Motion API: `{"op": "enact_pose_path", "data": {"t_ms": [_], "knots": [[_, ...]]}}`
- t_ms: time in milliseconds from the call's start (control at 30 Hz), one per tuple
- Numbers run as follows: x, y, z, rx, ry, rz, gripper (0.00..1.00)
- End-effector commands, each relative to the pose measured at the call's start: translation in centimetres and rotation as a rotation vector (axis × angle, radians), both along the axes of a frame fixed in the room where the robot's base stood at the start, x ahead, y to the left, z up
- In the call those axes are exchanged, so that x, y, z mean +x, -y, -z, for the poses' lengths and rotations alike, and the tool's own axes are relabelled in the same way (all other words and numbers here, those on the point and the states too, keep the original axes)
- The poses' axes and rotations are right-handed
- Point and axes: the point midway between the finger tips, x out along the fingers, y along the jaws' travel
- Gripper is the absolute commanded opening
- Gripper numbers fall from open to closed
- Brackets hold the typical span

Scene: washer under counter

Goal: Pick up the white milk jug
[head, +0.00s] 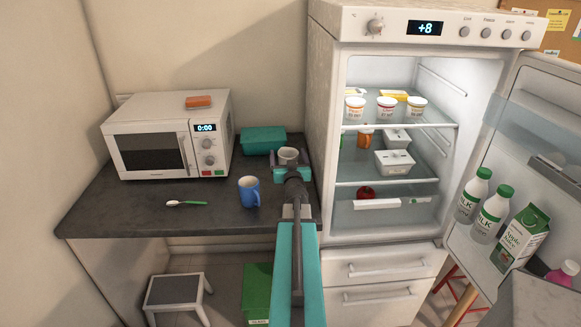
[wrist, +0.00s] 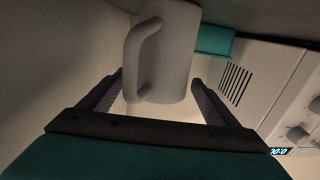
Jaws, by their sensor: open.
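A white jug with a handle (head: 288,153) is at the back right of the dark counter, partly hidden behind my gripper. In the wrist view the jug (wrist: 174,50) appears upside down, its handle on the left, its lower end by the counter surface. My gripper (head: 290,165) is open. In the wrist view its two dark fingers (wrist: 155,88) stand one on each side of the jug's near end, with gaps visible. I cannot tell how deep the jug is between them.
A stool (head: 173,290) is below.

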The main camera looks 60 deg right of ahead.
Motion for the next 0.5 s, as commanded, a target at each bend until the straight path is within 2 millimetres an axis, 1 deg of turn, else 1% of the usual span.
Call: {"op": "enact_pose_path", "data": {"t_ms": [67,200,367,400,433,500], "knots": [[-0.02,0.02,-0.01,0.0,0.0,0.0,0.82],[-0.04,0.03,-0.01,0.0,0.0,0.001,0.58],[-0.07,0.04,0.0,0.0,0.0,0.001,0.31],[-0.08,0.05,0.0,0.0,0.0,0.001,0.24],[-0.07,0.04,-0.06,-0.001,0.001,0.001,0.21],[-0.08,0.05,-0.06,-0.001,0.001,0.001,0.21]]}}
